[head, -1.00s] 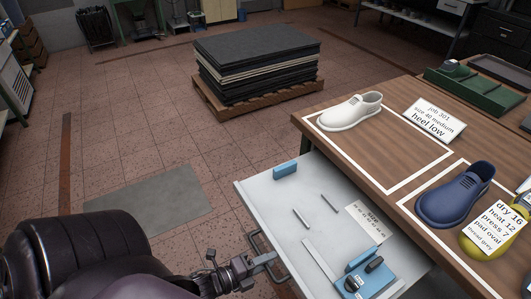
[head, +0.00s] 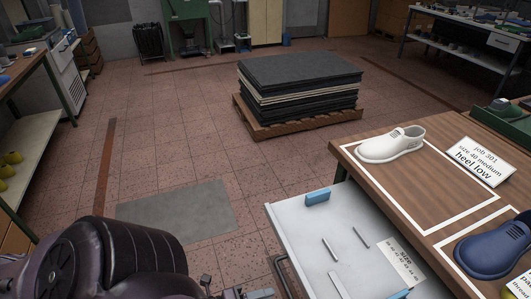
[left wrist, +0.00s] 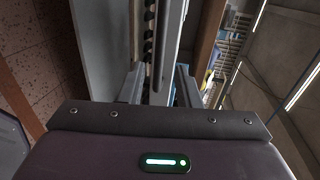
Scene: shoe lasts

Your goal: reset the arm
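My left arm comes in at the bottom left of the head view. Its gripper (head: 258,294) is cut by the bottom edge, just left of the handle (head: 284,272) of the pulled-out white drawer (head: 300,225). In the left wrist view the two grey fingers (left wrist: 158,86) stand apart, so the gripper is open. The dark handle bar (left wrist: 163,40) shows between and beyond them; I cannot tell whether they touch it. My right gripper is in no view.
The drawer holds a blue block (head: 317,196), thin metal pieces and a size card (head: 401,263). The wooden table (head: 440,130) bears a white shoe (head: 391,146) and a blue shoe (head: 493,247). A pallet stack (head: 300,85) stands behind. The floor (head: 190,150) left of the drawer is open.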

